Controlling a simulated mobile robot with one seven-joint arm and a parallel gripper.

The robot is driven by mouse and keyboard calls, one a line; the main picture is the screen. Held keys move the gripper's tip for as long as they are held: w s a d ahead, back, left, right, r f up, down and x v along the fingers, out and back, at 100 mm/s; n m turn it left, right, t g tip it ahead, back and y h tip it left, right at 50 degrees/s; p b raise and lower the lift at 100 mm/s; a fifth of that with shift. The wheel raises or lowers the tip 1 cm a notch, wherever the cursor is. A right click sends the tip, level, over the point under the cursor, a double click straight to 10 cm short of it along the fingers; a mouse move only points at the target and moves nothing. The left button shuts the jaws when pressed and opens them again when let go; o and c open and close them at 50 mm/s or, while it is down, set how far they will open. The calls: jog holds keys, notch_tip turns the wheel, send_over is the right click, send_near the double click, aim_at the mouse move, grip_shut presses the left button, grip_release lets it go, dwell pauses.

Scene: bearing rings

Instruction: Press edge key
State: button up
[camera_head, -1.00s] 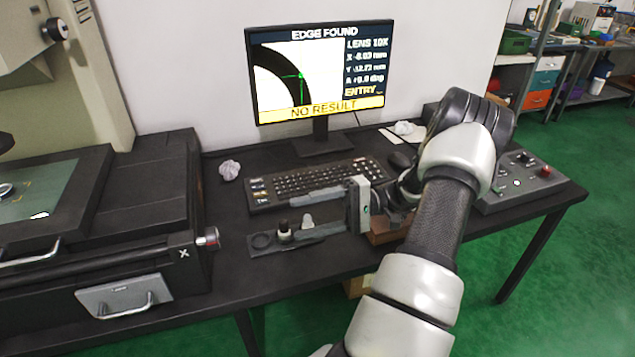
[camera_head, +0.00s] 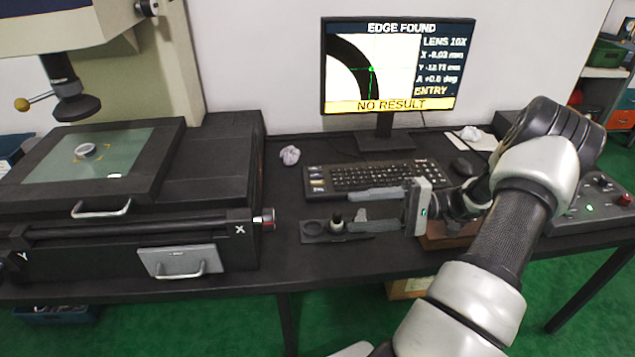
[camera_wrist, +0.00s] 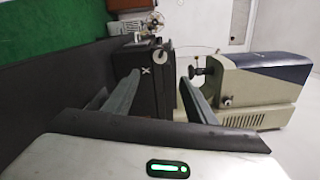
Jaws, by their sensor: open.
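A black keyboard (camera_head: 385,177) lies on the bench below the monitor. The labels are too small to read, so I cannot tell which is the edge key. My gripper (camera_head: 352,211) is open and empty, its two fingers pointing left just in front of the keyboard in the head view. The fingers also show in the wrist view (camera_wrist: 160,76), with nothing between them. The monitor (camera_head: 392,65) reads "EDGE FOUND" and "NO RESULT" over a dark ring arc with a green mark.
A dark holder plate (camera_head: 312,229) with a small upright part (camera_head: 336,224) lies by the lower finger. A measuring machine (camera_head: 130,235) fills the left, a ring (camera_head: 85,151) on its glass stage.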

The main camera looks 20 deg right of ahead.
grip_shut()
dwell(1.5)
